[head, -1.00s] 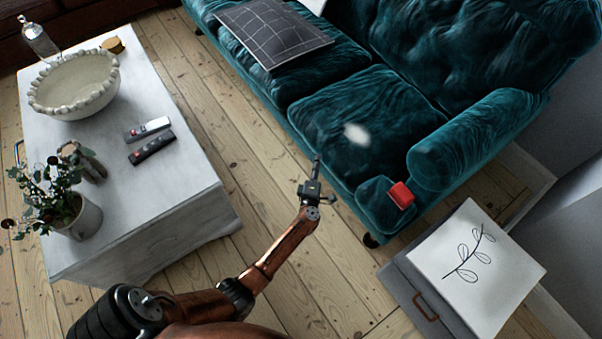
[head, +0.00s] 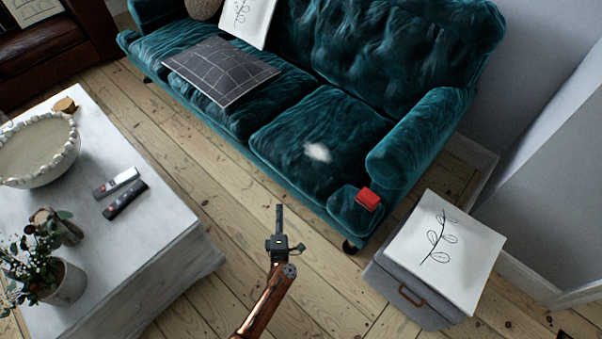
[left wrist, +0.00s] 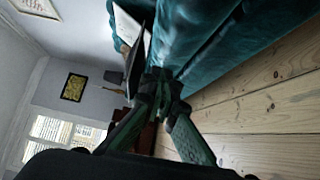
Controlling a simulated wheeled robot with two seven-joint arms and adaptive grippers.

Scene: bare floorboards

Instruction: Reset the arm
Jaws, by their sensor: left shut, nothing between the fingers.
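My left gripper (head: 279,215) is shut and empty. Its copper-coloured arm rises from the bottom of the head view, and the fingers point up the picture over the floorboards (head: 225,225), in front of the teal sofa (head: 270,140). In the left wrist view the gripper's dark fingers (left wrist: 158,76) meet at their tips, with the sofa edge beyond. My right gripper is in neither view.
A white table (head: 150,225) at left holds a beaded bowl (head: 40,150), two remotes (head: 120,192) and a potted plant (head: 62,280). A red object (head: 367,198) rests by the sofa arm. A grey box with a leaf picture (head: 450,250) stands right. Floor between table and sofa is clear.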

